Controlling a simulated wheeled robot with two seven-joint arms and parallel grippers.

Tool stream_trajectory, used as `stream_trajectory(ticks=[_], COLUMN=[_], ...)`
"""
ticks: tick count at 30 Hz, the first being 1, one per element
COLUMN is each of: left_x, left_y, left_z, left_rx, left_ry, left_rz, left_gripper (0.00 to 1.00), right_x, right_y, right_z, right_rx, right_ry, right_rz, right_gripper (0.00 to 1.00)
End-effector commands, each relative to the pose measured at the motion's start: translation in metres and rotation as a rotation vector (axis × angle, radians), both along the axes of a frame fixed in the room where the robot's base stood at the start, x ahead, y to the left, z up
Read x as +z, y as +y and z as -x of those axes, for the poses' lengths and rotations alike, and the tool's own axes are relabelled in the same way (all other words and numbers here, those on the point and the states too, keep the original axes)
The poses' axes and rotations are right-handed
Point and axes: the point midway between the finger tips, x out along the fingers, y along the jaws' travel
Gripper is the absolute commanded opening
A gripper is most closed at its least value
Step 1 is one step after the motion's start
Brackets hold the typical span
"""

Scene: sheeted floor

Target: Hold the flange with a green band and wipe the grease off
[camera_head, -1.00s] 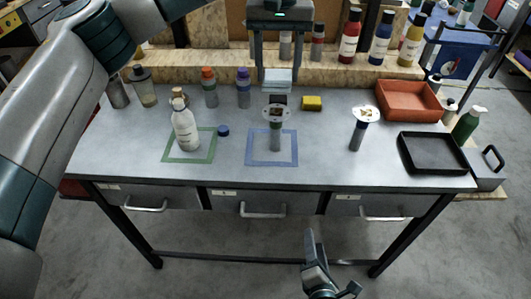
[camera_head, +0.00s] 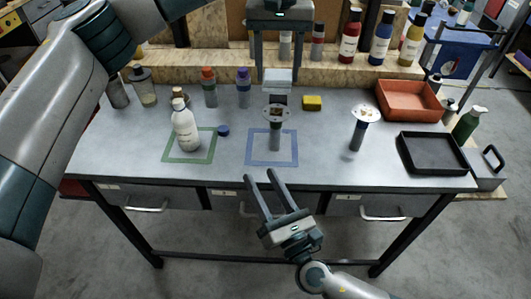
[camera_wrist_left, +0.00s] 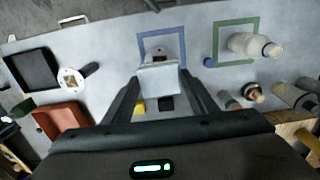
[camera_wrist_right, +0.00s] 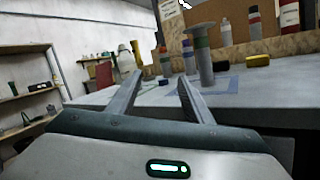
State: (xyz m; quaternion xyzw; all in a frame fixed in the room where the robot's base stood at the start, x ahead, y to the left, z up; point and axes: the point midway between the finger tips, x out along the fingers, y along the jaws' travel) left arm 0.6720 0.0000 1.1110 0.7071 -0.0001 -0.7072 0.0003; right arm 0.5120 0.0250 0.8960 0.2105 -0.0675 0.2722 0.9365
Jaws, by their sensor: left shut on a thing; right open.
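The flange with a green band (camera_head: 275,137) stands upright, disc on top, inside the blue square outline (camera_head: 250,160). Brown grease shows on its disc; the green band on its stem shows in the right wrist view (camera_wrist_right: 202,43). My left gripper (camera_head: 277,76) is shut on a pale blue-white cloth (camera_head: 277,84), held just behind and above the flange. The cloth also shows in the left wrist view (camera_wrist_left: 159,80). My right gripper (camera_head: 259,174) is open and empty, at the table's front edge, in front of the flange and apart from it.
Another flange with brown marks (camera_head: 359,130) stands to the right. A white bottle (camera_head: 186,131) stands at the green square (camera_head: 210,153), near a blue cap (camera_head: 223,131). A yellow sponge (camera_head: 312,103), an orange tray (camera_head: 410,108) and a black tray (camera_head: 432,168) lie around.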

Motion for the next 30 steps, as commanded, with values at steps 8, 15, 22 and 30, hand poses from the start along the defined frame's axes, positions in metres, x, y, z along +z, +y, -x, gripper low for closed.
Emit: stream_trajectory(ticks=[8,15,22,30], left_x=[0.0,0.0,0.0,0.0], left_y=[0.0,0.0,0.0,0.0], left_z=[0.0,0.0,0.0,0.0], left_rx=[0.0,0.0,0.0,0.0], left_ry=[0.0,0.0,0.0,0.0], left_rz=[0.0,0.0,0.0,0.0], left_gripper=[0.35,0.35,0.35,0.35], right_x=[0.018,0.02,0.014,0.01], right_y=[0.002,-0.001,-0.001,0.0], right_z=[-0.049,-0.077,-0.086,-0.086], right_rx=[-0.33,-0.628,-0.806,-0.868], right_ry=[-0.046,0.025,0.145,0.21], right_rz=[0.079,0.211,0.343,0.411], right_gripper=[0.46,0.46,0.46,0.46])
